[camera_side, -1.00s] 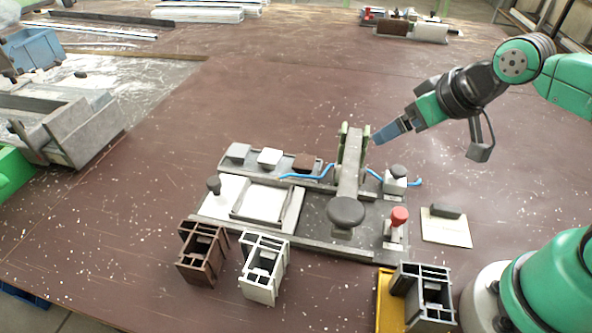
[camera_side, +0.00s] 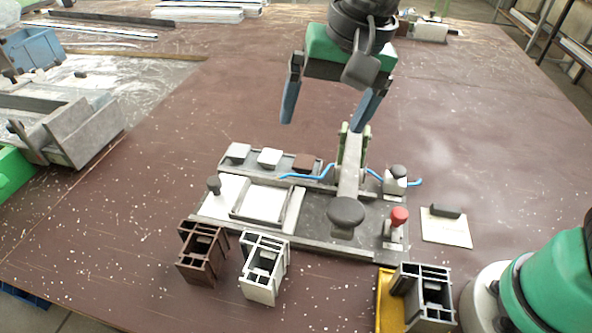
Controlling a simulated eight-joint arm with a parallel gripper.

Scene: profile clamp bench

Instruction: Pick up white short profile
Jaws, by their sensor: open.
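A white short profile (camera_side: 263,267) stands on the table in front of the clamp fixture, with its hollow chambers facing up. A brown short profile (camera_side: 202,253) stands just to its left. A grey profile (camera_side: 428,298) stands at the front right beside a yellow block. My gripper (camera_side: 326,122) is open and empty, its two blue fingers pointing down. It is above and behind the fixture, well away from the white profile.
The clamp fixture (camera_side: 312,244) has a black-knobbed lever (camera_side: 346,212), a red knob (camera_side: 399,216) and blue hoses. A white plate with a black handle (camera_side: 446,226) lies to its right. A grey metal channel (camera_side: 75,130) stands at left. The table behind the fixture is mostly clear.

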